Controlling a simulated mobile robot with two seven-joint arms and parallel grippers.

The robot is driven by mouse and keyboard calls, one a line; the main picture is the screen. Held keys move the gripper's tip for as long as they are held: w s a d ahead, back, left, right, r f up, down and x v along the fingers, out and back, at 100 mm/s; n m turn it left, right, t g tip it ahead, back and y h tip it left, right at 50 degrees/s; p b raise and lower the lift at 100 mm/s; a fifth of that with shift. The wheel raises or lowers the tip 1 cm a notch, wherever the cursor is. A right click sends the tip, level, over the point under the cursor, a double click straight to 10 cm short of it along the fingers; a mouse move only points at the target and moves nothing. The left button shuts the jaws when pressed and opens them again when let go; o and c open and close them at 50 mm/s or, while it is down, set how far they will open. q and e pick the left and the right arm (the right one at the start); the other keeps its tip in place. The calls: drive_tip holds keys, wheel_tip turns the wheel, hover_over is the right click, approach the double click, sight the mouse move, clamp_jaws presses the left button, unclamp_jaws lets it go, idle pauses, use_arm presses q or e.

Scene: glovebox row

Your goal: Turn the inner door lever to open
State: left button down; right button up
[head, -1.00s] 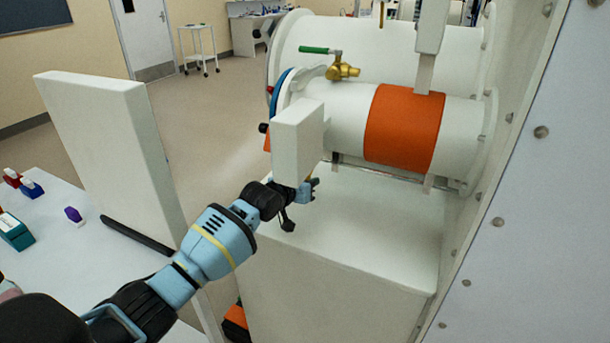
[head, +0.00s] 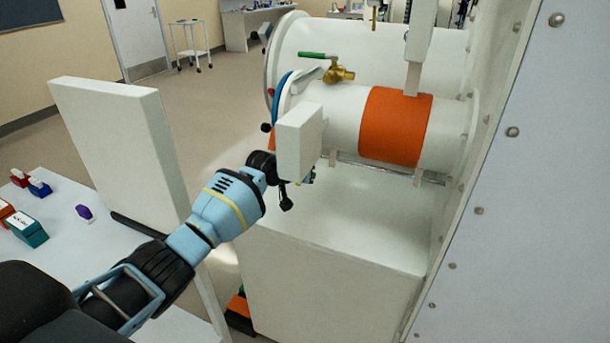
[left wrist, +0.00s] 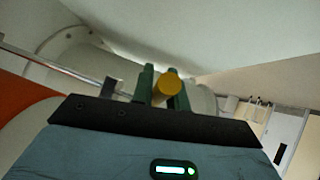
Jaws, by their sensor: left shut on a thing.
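My left gripper (head: 306,178) is beside the near end of the white cylindrical chamber (head: 340,115), its fingers mostly hidden behind a white block (head: 301,143) in the head view. In the left wrist view, the green fingers of my left gripper (left wrist: 163,88) are shut on a yellow round-ended knob (left wrist: 167,91). I cannot tell from its end alone whether this knob is the inner door lever's grip. The rest of its shaft and the inner door are hidden. My right gripper is not in view.
A brass valve (head: 340,74) with a green handle sits above the chamber, which has an orange band (head: 395,125). A white upright panel (head: 115,145) stands left of my arm. A table (head: 60,260) at left holds small coloured items. A riveted wall (head: 530,200) bounds the right.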

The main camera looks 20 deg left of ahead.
use_arm(q)
drive_tip(key=c, duration=1.4)
unclamp_jaws()
drive_tip(key=shift+s, duration=0.1)
drive_tip(key=shift+s+a+r, duration=0.1)
drive_tip(key=shift+s+r, duration=0.15)
drive_tip(key=shift+s, duration=0.1)
drive_tip(key=v, duration=0.4)
drive_tip(key=s+a, duration=0.1)
drive_tip(key=s, duration=0.6)
drive_tip(key=s+a, duration=0.1)
drive_tip(key=s, duration=0.3)
drive_tip(key=shift+s+a, duration=0.35)
